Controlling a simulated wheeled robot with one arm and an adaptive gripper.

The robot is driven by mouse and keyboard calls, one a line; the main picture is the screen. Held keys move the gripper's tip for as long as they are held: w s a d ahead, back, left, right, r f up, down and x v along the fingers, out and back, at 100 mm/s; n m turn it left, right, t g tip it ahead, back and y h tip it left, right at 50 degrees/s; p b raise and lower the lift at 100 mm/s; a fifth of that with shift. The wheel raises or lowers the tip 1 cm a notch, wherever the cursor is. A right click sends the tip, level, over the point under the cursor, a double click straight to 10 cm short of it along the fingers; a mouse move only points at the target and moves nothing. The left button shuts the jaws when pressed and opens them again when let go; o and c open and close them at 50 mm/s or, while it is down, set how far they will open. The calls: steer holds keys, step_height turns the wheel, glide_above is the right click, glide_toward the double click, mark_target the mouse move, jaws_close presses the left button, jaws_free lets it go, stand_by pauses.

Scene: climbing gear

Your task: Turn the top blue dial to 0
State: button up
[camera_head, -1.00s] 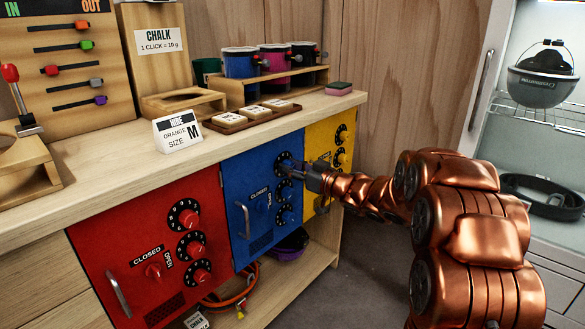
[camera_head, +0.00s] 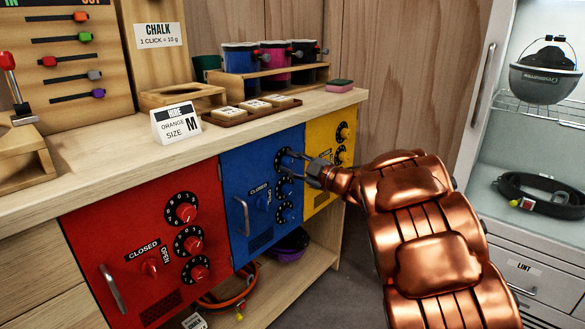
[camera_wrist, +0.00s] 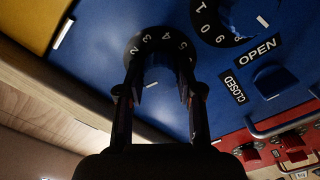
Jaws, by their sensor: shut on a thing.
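The top blue dial (camera_head: 282,160) is on the blue cabinet door, the highest of a column of dials. My gripper (camera_head: 291,163) reaches it from the right, its fingers closed around the knob. In the wrist view, which is turned roughly upside down, my gripper (camera_wrist: 160,60) has one finger on each side of the dial (camera_wrist: 157,42). I cannot tell which number the dial points to.
Another blue dial (camera_wrist: 245,15) sits close to the held one. A CLOSED/OPEN knob (camera_head: 262,201) and a handle (camera_head: 242,217) are on the same door. The red door (camera_head: 150,240) and yellow door (camera_head: 322,172) flank it. The countertop (camera_head: 120,150) overhangs above.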

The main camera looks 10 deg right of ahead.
steer(key=shift+d+f+n+b, duration=0.15)
steer(key=shift+n+b, duration=0.35)
steer(key=shift+n, duration=0.6)
steer(key=o, duration=0.9)
steer(key=shift+c, duration=0.2)
steer(key=o, duration=0.3)
steer(key=v, duration=1.1)
steer(key=shift+s+d, duration=0.15)
steer(key=shift+s, duration=0.25)
